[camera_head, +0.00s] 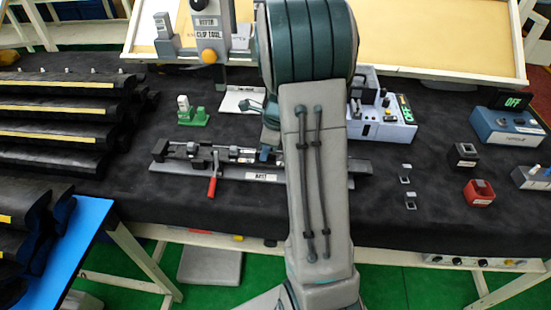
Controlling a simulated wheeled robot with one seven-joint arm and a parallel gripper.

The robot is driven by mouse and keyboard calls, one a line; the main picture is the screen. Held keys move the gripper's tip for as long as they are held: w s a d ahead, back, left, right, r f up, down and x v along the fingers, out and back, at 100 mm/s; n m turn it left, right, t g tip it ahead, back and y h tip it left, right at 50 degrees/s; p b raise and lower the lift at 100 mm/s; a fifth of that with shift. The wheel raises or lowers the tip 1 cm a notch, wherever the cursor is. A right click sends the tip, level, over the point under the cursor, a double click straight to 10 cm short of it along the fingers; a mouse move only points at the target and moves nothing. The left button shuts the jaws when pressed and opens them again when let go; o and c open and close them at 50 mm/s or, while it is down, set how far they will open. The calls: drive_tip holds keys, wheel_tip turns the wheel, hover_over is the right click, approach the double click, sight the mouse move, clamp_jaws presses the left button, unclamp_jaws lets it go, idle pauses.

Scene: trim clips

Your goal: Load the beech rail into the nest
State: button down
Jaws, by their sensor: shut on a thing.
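The nest (262,177) is a long grey fixture with dark clamps and a red-handled lever (212,187), lying on the black bench top. The lever hangs toward the near edge. My arm crosses the view from the bottom and covers the nest's right part. My gripper (266,150) shows only in part, left of my arm and low over the nest. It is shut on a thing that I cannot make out. I cannot pick out the beech rail with certainty; my arm and the clamps hide much of that spot.
Black padded racks with pale strips (60,108) fill the left. A clip tool (208,28) stands at the back before a tan board (440,35). A green fixture (192,113), a grey-blue machine (385,122), a blue OFF box (508,127) and a red block (478,192) stand around.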

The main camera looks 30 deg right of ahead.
drive_tip(key=shift+w+a+f, duration=0.1)
drive_tip(key=shift+w+a, duration=0.05)
drive_tip(key=shift+a, duration=0.3)
drive_tip(key=c, duration=1.2)
unclamp_jaws()
drive_tip(key=shift+w, duration=0.1)
